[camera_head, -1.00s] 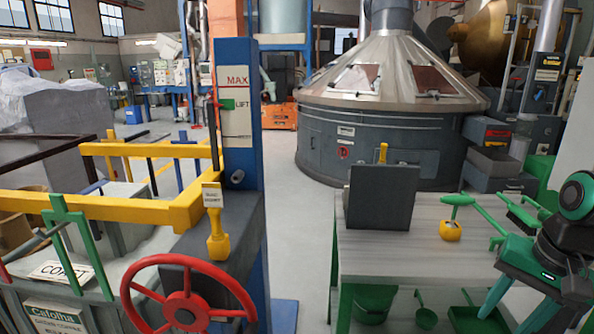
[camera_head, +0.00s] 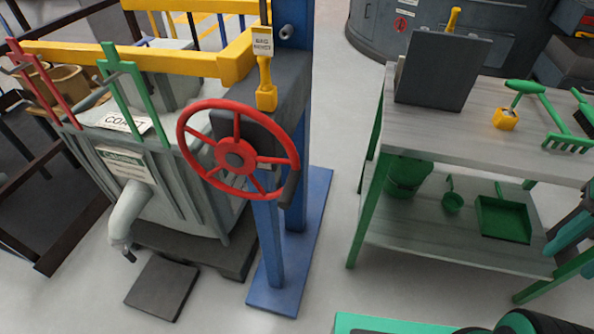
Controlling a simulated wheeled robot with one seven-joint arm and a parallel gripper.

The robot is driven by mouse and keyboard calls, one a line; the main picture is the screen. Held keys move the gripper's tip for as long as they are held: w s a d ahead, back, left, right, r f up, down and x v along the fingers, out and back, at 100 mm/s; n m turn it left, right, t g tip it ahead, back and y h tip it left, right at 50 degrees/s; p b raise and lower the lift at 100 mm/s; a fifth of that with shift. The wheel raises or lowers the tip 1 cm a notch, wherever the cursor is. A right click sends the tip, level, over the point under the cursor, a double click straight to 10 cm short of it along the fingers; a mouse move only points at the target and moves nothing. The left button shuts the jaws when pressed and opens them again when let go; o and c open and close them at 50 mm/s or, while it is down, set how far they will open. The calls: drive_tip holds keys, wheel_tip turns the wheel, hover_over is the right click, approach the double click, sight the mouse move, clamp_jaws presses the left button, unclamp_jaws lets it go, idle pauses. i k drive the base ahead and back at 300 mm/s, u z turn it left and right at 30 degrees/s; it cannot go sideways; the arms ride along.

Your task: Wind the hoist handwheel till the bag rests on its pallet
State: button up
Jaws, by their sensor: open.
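The red handwheel (camera_head: 236,160) stands at the middle left on the blue hoist post (camera_head: 268,225), with a dark grip at its lower right rim. My gripper (camera_head: 562,236) shows only partly at the right edge, open and empty, far from the handwheel. The post's MAX and LIFT scale is out of view.
A green-legged workbench (camera_head: 432,130) stands at the right, with a dark panel (camera_head: 443,70) and hand tools on top. A dark plate (camera_head: 162,287) lies on the floor left of the post's blue base. Clear floor lies between post and bench.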

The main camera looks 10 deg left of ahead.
sight(235, 155)
drive_tip(key=u, duration=0.9)
drive_tip(key=k, duration=1.25)
drive_tip(key=u, duration=0.05)
drive_tip(key=i, duration=0.5)
drive_tip(key=u, duration=0.1)
